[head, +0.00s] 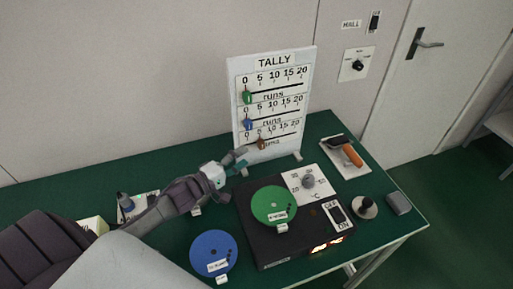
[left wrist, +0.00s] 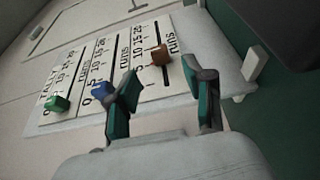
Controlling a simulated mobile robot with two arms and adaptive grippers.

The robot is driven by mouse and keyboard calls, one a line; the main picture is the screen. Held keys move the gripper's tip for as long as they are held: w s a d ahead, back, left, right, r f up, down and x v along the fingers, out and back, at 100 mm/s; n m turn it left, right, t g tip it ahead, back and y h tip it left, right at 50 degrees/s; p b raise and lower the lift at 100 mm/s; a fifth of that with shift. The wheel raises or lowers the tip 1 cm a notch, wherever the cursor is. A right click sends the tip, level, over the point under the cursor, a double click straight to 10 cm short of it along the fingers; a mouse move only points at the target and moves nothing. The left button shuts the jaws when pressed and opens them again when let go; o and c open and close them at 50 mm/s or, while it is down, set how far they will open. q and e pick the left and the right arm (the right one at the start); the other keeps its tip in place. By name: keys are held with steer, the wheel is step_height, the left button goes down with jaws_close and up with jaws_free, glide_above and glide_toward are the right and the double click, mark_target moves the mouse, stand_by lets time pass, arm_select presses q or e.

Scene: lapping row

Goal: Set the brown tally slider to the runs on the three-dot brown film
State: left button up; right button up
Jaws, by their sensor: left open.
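The white tally board (head: 240,75) stands at the back of the green bench with three slider rows. The brown slider (head: 262,144) is on the lowest row, near the 5 by its scale; its exact reading is unclear. The green slider (head: 247,97) and blue slider (head: 248,124) sit at the left ends of their rows. My left gripper (head: 243,161) is open in front of the lowest row. In the left wrist view, the brown slider (left wrist: 160,55) shows beyond the gap between the open fingers (left wrist: 162,80). No brown film is visible. My right gripper is out of view.
A black heater box (head: 262,250) bears a green disc (head: 273,205), right of my left forearm. A blue disc (head: 213,250) lies on the bench. An orange-handled tool (head: 352,155), a round knob (head: 364,208) and a grey block (head: 398,203) are to the right.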

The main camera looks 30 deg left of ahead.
mark_target(259, 147)
arm_select(q)
steer(key=x, duration=0.6)
steer(key=shift+w+d, duration=0.15)
steer(key=shift+w, duration=0.1)
jaws_close()
